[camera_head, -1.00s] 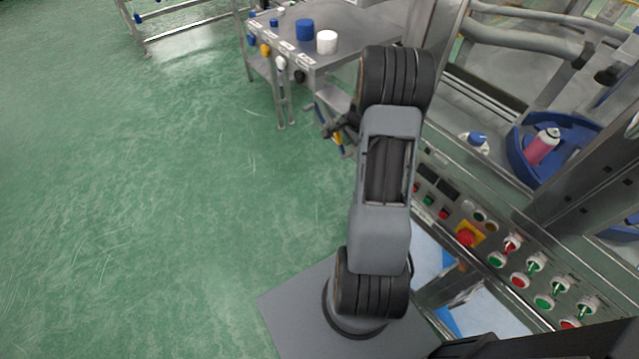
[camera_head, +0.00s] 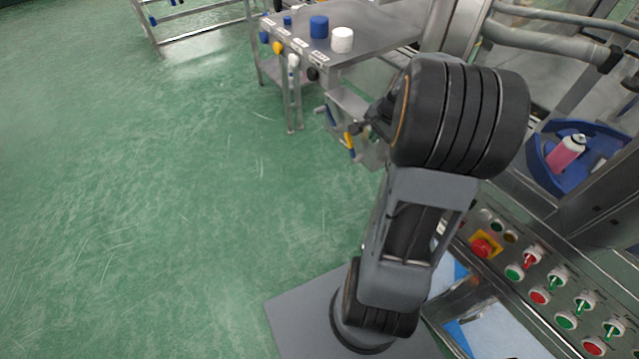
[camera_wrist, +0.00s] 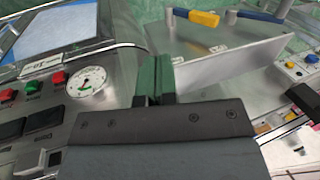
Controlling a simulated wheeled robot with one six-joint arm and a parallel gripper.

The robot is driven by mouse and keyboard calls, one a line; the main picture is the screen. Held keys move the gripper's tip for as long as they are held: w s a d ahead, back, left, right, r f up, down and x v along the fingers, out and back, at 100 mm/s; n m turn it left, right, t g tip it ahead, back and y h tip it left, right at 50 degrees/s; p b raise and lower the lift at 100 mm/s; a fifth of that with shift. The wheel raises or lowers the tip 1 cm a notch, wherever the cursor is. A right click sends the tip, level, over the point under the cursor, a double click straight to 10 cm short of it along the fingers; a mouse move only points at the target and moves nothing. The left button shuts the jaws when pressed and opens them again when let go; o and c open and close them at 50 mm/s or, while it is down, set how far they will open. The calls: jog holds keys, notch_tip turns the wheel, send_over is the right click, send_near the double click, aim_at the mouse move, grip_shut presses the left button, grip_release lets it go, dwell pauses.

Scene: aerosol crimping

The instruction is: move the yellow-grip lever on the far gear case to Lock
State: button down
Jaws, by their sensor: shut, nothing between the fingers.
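The yellow-grip lever (camera_wrist: 197,17) lies near the top of the wrist view, on a grey metal gear case (camera_wrist: 235,62). A blue-grip lever (camera_wrist: 255,15) sits to its right. My gripper (camera_wrist: 155,65) has green fingers, shut and empty, below and left of the yellow grip and apart from it in the picture. In the head view, the yellow grip (camera_head: 349,144) and the blue grip (camera_head: 331,117) show left of my arm's thick upper joint, with dark gripper parts close by. Most of the case is hidden there. No Lock mark is readable.
A steel table (camera_head: 375,30) with a blue jar (camera_head: 319,27) and a white jar (camera_head: 342,40) stands behind. A button panel (camera_head: 540,280) is at right; a gauge (camera_wrist: 87,82) is left of my fingers. Green floor at left is clear.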

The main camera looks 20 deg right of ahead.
jog(key=s+a+n+b, duration=0.1)
jog(key=s+a+n, duration=0.1)
jog(key=a+n, duration=0.2)
jog(key=s+a+n+b, duration=0.1)
jog(key=s+a+n, duration=0.2)
jog(key=a, duration=0.7)
jog(key=s+a+n+b, duration=0.2)
jog(key=s+a+n, duration=0.1)
jog(key=a+n, duration=0.3)
jog(key=shift+s+a+g, duration=0.25)
jog(key=shift+a+g, duration=0.15)
